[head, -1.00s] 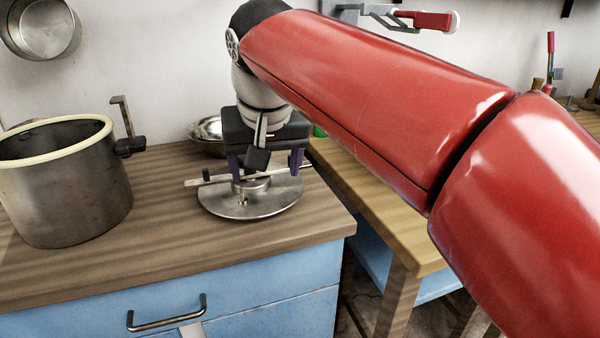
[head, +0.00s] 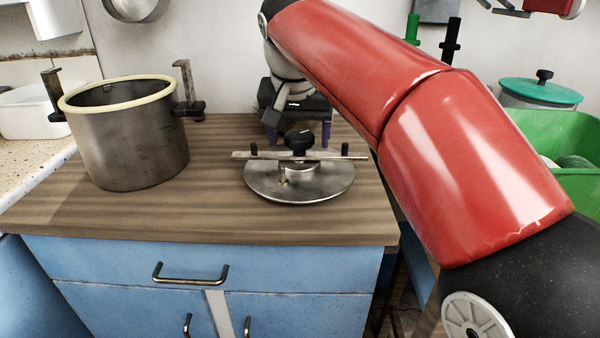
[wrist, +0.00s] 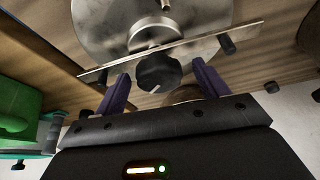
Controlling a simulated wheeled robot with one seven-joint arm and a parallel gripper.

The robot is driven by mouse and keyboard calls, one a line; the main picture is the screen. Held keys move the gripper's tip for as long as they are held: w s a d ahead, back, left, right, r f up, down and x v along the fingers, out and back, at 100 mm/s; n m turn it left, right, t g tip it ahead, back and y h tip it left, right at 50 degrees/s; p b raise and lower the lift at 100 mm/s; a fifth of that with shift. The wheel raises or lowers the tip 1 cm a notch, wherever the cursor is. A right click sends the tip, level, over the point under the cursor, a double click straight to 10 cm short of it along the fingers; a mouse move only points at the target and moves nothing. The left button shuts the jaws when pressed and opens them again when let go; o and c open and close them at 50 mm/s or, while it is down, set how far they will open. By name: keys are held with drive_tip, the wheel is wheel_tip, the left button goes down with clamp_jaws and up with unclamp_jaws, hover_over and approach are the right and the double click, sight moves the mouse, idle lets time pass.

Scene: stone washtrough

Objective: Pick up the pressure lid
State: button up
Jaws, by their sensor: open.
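The pressure lid (head: 322,187) is a round steel disc with a flat crossbar and a black knob (head: 299,140) on top. It lies on the wooden counter, right of the pot. It also shows in the wrist view (wrist: 100,27), with its knob (wrist: 158,72) close to the fingertips. My gripper (head: 298,135) is behind the knob in the head view, partly hidden by it. In the wrist view, the purple fingers of my gripper (wrist: 160,73) are spread, one towards each side of the knob. They hold nothing. I cannot tell whether either finger touches it.
A steel pot (head: 130,145) with a cream rim and side brackets stands left on the counter (head: 215,215). A green bin (head: 560,140) and a teal-lidded pot (head: 540,93) are at the right. A white tub (head: 28,112) is far left. The counter's front strip is clear.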

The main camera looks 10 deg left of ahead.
drive_tip(key=shift+w+f, duration=0.2)
drive_tip(key=shift+f, duration=0.2)
drive_tip(key=shift+r, duration=0.1)
clamp_jaws()
